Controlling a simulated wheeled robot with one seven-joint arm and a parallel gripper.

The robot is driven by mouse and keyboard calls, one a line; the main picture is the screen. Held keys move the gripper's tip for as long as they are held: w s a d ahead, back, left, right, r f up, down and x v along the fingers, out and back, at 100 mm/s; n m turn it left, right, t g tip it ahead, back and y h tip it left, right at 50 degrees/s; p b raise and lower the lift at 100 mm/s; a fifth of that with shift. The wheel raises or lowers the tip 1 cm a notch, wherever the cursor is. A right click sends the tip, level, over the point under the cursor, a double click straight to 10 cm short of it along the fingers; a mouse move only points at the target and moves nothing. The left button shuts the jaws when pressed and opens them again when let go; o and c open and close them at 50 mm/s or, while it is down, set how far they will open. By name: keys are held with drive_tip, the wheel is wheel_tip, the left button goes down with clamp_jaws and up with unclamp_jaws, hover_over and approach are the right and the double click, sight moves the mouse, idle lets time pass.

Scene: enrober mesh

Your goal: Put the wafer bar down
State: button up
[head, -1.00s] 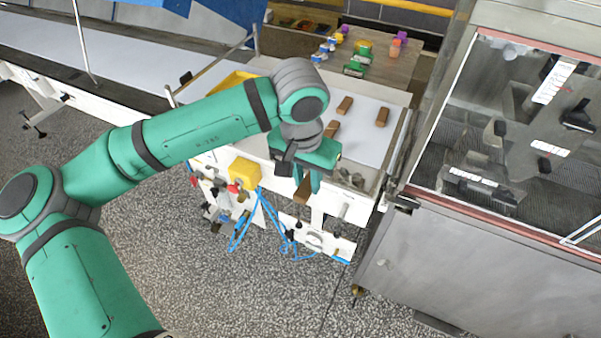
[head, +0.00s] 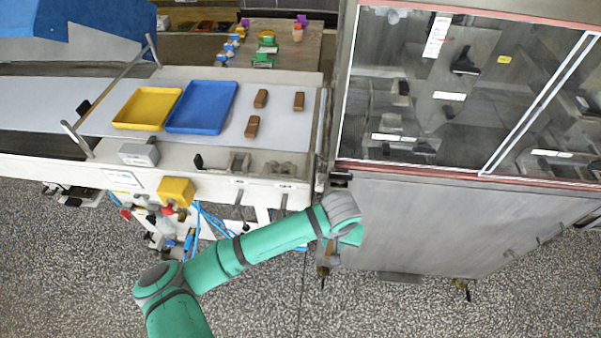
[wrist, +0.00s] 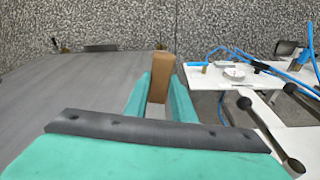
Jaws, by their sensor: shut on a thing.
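In the wrist view my gripper (wrist: 161,92) is shut on a brown wafer bar (wrist: 161,70), which stands out beyond the green fingers. In the head view my gripper's green body (head: 352,235) shows partly behind the wrist joint, beside the front of the grey machine cabinet. The held bar cannot be made out clearly there. Three other brown bars lie on the white belt: one at the back (head: 261,98), one at the right (head: 299,101) and one nearer the front (head: 252,126).
A yellow tray (head: 133,123) and a blue tray (head: 187,127) sit side by side on the belt, left of the loose bars. The grey cabinet (head: 450,225) with a glazed top stands to the right. Speckled floor (head: 90,250) is open in front.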

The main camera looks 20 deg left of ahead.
drive_tip(key=w+d+f, duration=0.1)
drive_tip(key=d+f, duration=0.5)
drive_tip(key=f, duration=0.2)
drive_tip(key=w+d+f, duration=0.2)
drive_tip(key=d+f, duration=0.4)
drive_tip(key=f, duration=0.2)
drive_tip(key=shift+w+m, duration=0.25)
drive_tip(key=shift+m, duration=0.15)
drive_tip(key=shift+d, duration=0.15)
